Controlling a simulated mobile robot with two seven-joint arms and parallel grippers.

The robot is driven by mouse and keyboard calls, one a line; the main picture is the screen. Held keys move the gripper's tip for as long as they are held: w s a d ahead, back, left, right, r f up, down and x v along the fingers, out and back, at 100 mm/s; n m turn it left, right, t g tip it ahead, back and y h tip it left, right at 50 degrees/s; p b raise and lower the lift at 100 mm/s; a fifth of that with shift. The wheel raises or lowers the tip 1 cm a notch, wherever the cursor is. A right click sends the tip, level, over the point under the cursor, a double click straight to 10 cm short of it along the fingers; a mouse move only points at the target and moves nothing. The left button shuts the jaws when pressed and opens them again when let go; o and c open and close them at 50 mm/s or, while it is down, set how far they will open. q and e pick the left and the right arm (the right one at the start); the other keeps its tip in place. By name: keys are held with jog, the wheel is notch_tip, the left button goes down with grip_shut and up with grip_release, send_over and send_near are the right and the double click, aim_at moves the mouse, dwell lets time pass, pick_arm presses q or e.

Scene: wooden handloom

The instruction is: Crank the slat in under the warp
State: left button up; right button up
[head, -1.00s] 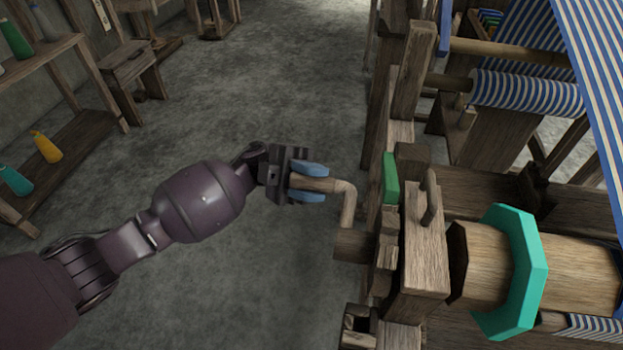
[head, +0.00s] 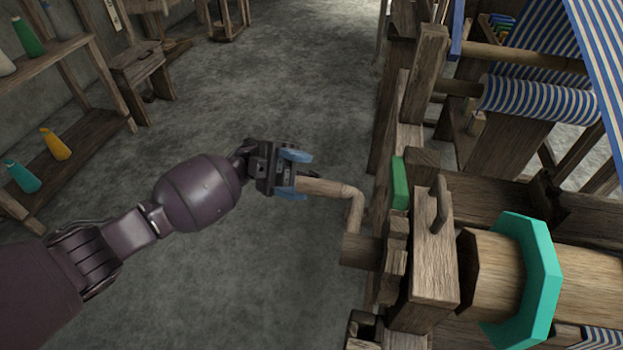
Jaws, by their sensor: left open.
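A wooden crank (head: 354,212) sticks out from the left side of the loom, its handle (head: 322,187) pointing left toward my left gripper. My left gripper (head: 297,173) is open, with its blue fingers at the handle's free end, one above and one below. The handle's tip is at the jaw mouth. A wooden beam (head: 495,270) with a teal octagonal ring (head: 541,285) lies to the right of the crank. The blue and white striped cloth (head: 540,99) is at the upper right. I cannot make out the slat. My right gripper does not show.
The loom frame (head: 434,260) fills the right side, with a green block (head: 400,183) on its edge. A shelf (head: 80,158) with bottles stands at the left and a wooden stool (head: 142,75) behind it. The grey floor between is clear.

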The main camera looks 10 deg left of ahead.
pick_arm(q)
jog(key=v, duration=0.4)
jog(key=shift+w+a+f+b, duration=0.1)
jog(key=shift+w+a+b, duration=0.1)
jog(key=shift+b, duration=0.1)
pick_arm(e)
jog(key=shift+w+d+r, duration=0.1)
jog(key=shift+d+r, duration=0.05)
